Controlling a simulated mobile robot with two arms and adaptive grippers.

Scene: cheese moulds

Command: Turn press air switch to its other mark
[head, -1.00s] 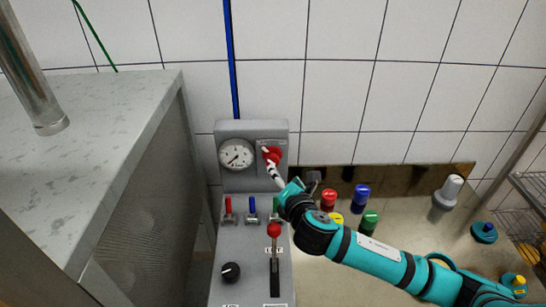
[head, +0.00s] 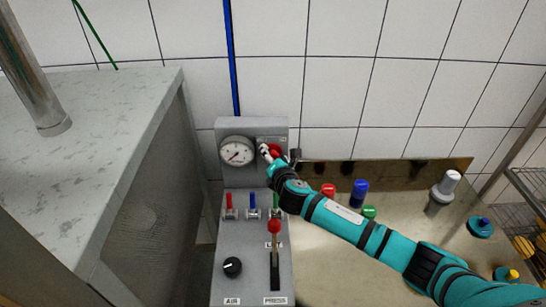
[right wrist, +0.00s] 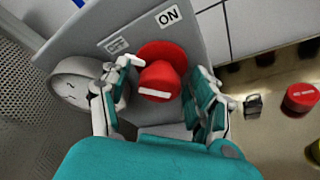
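A red rotary switch (right wrist: 160,80) with a white bar on its face sits on the upper plate of the grey panel. A white "ON" label (right wrist: 168,15) and a second, hard-to-read label (right wrist: 117,45) are on the plate beyond it. In the head view the red switch (head: 275,150) is partly hidden by my right gripper (head: 266,153). In the right wrist view the gripper's fingers (right wrist: 170,85) are open on either side of the switch, with a visible gap at the right finger. Which mark the switch points to is unclear. My left gripper is out of view.
A round gauge (head: 237,151) is close left of the switch. Below are small coloured levers, a black knob (head: 232,267) above an "AIR" label, and a red-balled lever (head: 274,227) above "PRESS". A metal-topped cabinet (head: 90,110) stands left; coloured items lie right.

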